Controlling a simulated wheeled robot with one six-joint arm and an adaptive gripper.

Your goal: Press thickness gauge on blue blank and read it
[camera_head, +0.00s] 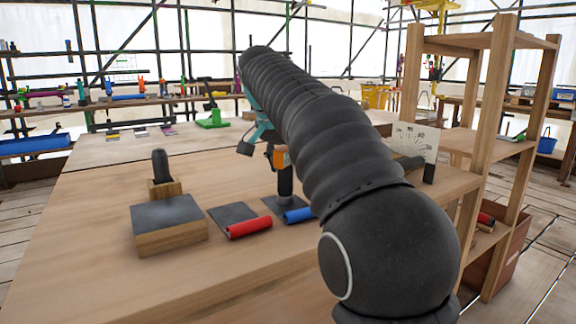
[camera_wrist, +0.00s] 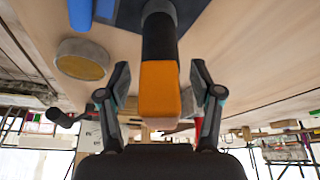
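An upright tool with an orange block (camera_wrist: 159,92) and a black shaft (camera_wrist: 160,38) stands between my fingers in the wrist view; it looks like the thickness gauge. In the head view its orange part (camera_head: 280,157) shows beside my arm, with its black lower part over a dark plate (camera_head: 270,203). A blue roll (camera_head: 298,215) lies at that plate's front edge; I take this as the blue blank. Whether the tool touches the plate is unclear. My gripper (camera_wrist: 159,76) is open, with a gap on each side of the orange block. A white dial board (camera_head: 415,140) stands behind my arm.
A dark plate with a red roll (camera_head: 249,227) lies left of the blue one. Further left are a wooden block with a grey top (camera_head: 168,213) and a black handle (camera_head: 160,165) in a wooden holder. A wooden shelf (camera_head: 497,120) stands right. The table's front is clear.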

